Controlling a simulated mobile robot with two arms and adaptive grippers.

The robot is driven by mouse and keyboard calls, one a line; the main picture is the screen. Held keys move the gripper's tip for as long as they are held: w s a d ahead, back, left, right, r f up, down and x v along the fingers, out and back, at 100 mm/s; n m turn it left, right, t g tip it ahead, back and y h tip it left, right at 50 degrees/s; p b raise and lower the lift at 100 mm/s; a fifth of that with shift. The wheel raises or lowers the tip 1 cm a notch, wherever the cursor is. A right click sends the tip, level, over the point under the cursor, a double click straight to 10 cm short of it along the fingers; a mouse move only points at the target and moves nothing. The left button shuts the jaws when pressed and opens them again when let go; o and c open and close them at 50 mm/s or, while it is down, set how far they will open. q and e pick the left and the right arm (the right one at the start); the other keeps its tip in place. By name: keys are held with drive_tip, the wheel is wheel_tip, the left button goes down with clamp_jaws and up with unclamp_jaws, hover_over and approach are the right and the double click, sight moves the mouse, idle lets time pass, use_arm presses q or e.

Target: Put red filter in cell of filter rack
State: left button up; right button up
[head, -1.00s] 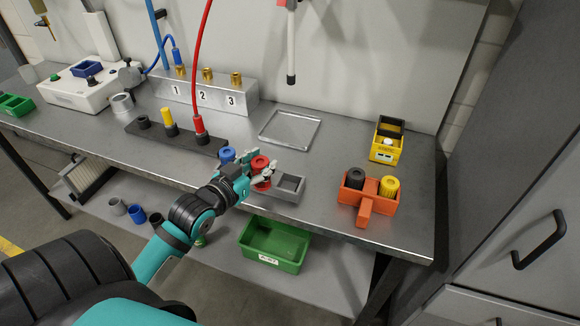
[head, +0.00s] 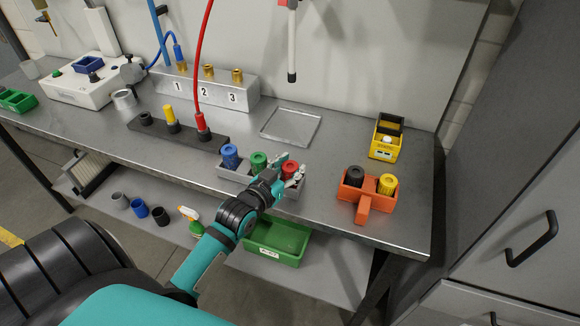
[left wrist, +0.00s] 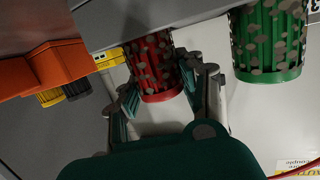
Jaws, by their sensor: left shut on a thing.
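My left gripper (head: 284,171) is shut on the red filter (head: 290,168). The red filter is upright at the right-end cell of the grey filter rack (head: 289,192), its top roughly in line with its neighbours. I cannot tell whether it rests on the cell's floor. A green filter (head: 259,159) stands in the middle cell and a blue filter (head: 230,154) in the left cell. In the left wrist view the red filter (left wrist: 153,62) is between the gripper's fingers (left wrist: 165,98), with the green filter (left wrist: 267,45) to the right. My right gripper is not in view.
An orange carrier (head: 365,203) with a black and a yellow filter stands to the right. A yellow box (head: 383,147) is behind it. A flat metal tray (head: 291,126) lies behind the rack. A dark strip (head: 186,135) with hose fittings is to the left.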

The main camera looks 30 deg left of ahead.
use_arm(q)
drive_tip(key=o, duration=1)
drive_tip(key=shift+o, duration=0.8)
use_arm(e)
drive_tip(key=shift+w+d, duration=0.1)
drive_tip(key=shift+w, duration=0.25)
use_arm(q)
drive_tip(key=s+r+b, duration=0.2)
drive_tip(key=s, duration=0.9)
drive_tip(key=shift+s+d+r, duration=0.25)
drive_tip(key=shift+s, duration=0.15)
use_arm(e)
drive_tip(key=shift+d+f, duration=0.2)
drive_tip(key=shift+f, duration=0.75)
